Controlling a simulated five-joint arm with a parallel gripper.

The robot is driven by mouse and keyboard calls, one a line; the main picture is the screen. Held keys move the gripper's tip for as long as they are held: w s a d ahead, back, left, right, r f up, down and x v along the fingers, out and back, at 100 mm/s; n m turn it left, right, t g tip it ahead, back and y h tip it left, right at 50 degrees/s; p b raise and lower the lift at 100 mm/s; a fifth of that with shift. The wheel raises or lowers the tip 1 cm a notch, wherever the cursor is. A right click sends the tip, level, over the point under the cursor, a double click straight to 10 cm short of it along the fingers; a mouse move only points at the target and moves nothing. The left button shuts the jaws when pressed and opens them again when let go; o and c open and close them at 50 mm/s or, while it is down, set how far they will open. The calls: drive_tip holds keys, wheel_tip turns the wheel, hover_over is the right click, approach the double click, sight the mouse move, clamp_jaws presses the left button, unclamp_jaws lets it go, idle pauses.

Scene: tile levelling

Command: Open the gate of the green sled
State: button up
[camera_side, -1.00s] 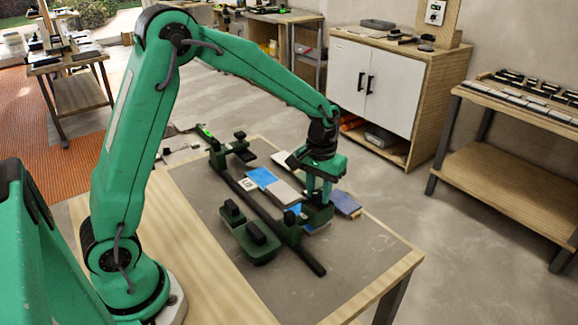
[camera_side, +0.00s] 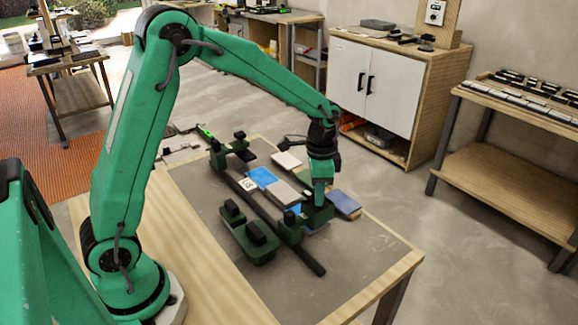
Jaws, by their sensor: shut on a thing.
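A dark green sled (camera_side: 262,250) with black knobs sits on the near part of a long dark rail (camera_side: 265,212) on the workbench. Its right-hand part, a dark green block (camera_side: 320,216), lies across the rail from the knobs. My gripper (camera_side: 319,204) points down at this block and is shut on a part of it. The fingertips and the exact part held are too small and hidden to tell, and I cannot tell how far the gate stands open.
Blue and grey tiles (camera_side: 285,193) lie in a row beside the rail. Another dark green fixture (camera_side: 233,149) stands at the rail's far end. A pale tile (camera_side: 286,160) and a blue-grey tile (camera_side: 344,204) lie on the right. The bench's front right is clear.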

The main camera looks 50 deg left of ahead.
drive_tip(key=shift+r+m, duration=0.1)
drive_tip(key=shift+m, duration=0.9)
drive_tip(key=o, duration=1)
wheel_tip(320, 180, up, 8)
drive_tip(key=shift+f, duration=0.25)
drive_tip(key=shift+r, duration=0.15)
